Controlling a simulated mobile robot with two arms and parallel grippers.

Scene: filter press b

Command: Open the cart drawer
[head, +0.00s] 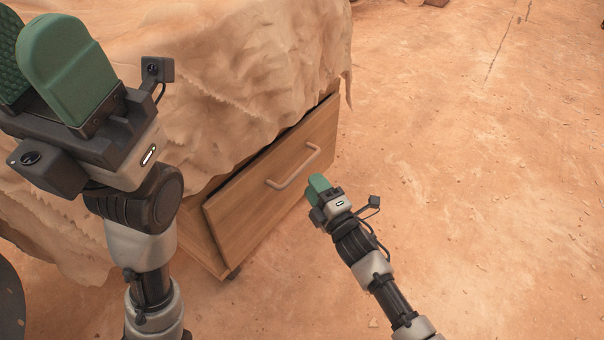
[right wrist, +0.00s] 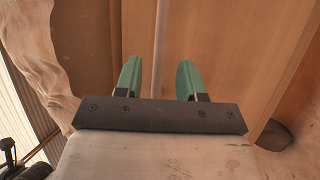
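The wooden cart drawer (head: 255,205) has a pale bar handle (head: 293,167) on its front. The drawer front stands slightly proud of the cart body, with a dark gap along its top edge. My right gripper (head: 318,185) is in front of the drawer, close to the handle's lower right. In the right wrist view its green fingers (right wrist: 159,80) are apart, with the handle bar (right wrist: 161,45) showing between them; contact cannot be seen. My left gripper (head: 36,62) is raised at the upper left, its green fingers apart and empty, away from the drawer.
A crumpled tan cloth (head: 240,65) covers the cart top and hangs over its edges, down near the drawer's top. The sandy floor (head: 480,170) to the right is clear.

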